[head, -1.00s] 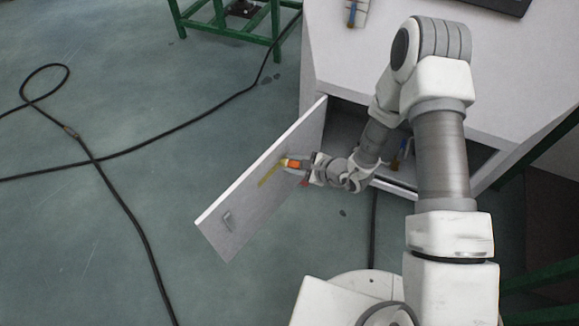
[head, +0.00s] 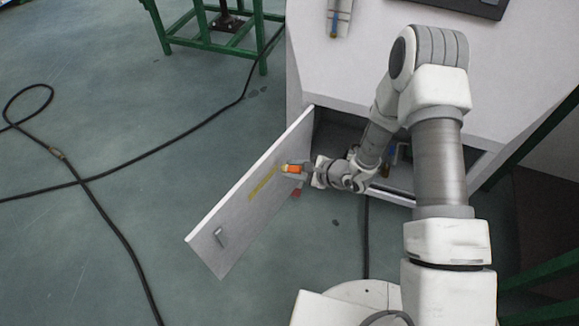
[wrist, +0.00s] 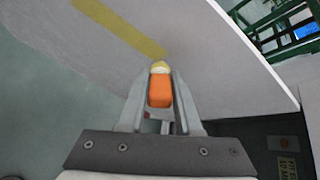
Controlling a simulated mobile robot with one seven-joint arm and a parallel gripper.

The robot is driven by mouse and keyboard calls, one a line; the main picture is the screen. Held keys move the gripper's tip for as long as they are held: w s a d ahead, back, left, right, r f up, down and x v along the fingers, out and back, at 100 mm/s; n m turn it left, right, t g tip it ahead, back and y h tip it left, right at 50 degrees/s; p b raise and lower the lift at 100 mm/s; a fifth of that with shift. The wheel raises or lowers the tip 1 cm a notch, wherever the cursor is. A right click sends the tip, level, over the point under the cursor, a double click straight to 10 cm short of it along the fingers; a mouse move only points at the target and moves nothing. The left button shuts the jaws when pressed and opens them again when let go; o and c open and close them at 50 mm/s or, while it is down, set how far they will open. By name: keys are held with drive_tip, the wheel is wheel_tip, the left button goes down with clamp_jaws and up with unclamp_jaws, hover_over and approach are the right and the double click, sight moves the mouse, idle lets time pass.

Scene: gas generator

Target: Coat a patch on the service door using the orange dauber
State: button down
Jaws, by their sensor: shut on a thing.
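The service door (head: 262,205) is a pale panel swung open from the white cabinet, with a small handle near its outer end. A yellow stripe (head: 263,184) is on its face; it also crosses the door in the wrist view (wrist: 118,28). My gripper (head: 300,168) is shut on the orange dauber (head: 291,169), beside the door. In the wrist view the dauber (wrist: 159,92) stands between the two fingers, its pale yellow tip pointing at the door near the stripe's end. I cannot tell whether the tip touches the door.
Black cable (head: 95,215) lies on the green-grey floor at left. A green metal stand (head: 208,42) is at the back.

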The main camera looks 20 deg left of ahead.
drive_tip(key=shift+s+d, duration=0.25)
drive_tip(key=shift+d, duration=0.5)
drive_tip(key=shift+s+d, duration=0.3)
drive_tip(key=shift+d, duration=0.45)
drive_tip(key=shift+s+d, duration=0.25)
drive_tip(key=shift+d, duration=0.5)
drive_tip(key=shift+d, duration=0.1)
drive_tip(key=shift+s+d, duration=0.25)
drive_tip(key=shift+d, duration=0.4)
drive_tip(key=shift+s+d, duration=0.25)
drive_tip(key=shift+d, duration=0.4)
